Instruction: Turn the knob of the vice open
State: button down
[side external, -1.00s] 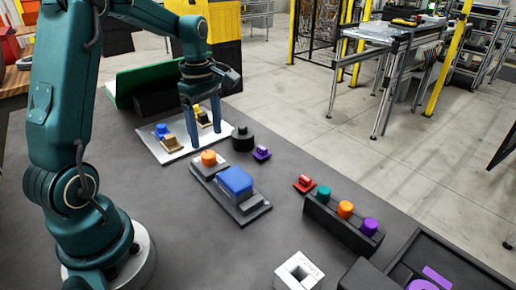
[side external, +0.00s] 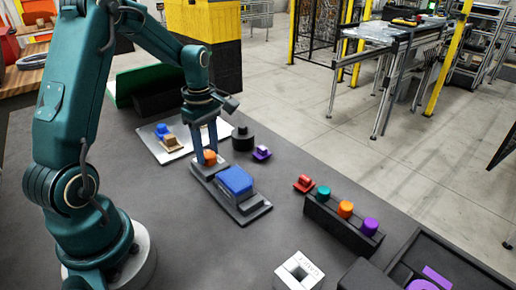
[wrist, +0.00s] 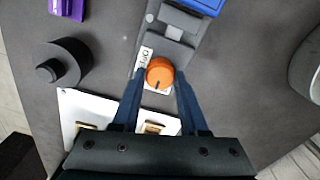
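The vice (side external: 250,210) is a grey fixture on the dark table with a blue block (side external: 236,180) on it. Its round orange knob (side external: 210,157) stands at the end nearer the white plate. In the wrist view the knob (wrist: 159,72) has a dark mark on its lower side and a white label with dark lettering beside it. My gripper (side external: 207,152) is open, with its fingers down at the knob. In the wrist view the fingertips (wrist: 160,75) lie on the left and right of the knob. I cannot tell whether they touch it.
A white plate (side external: 158,151) with small blocks lies behind the vice. A black round piece (side external: 242,140) and a purple piece (side external: 262,153) stand to its right. A rack (side external: 340,225) with coloured knobs and a red piece (side external: 304,183) are further right. The table left of the vice is clear.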

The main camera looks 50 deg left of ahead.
jog(key=shift+m, duration=0.4)
jog(key=m, duration=0.8)
jog(key=shift+m, duration=0.3)
jog(key=m, duration=0.8)
jog(key=shift+w+m, duration=0.1)
jog(key=shift+m, duration=0.3)
jog(key=shift+c, duration=2.2)
grip_release()
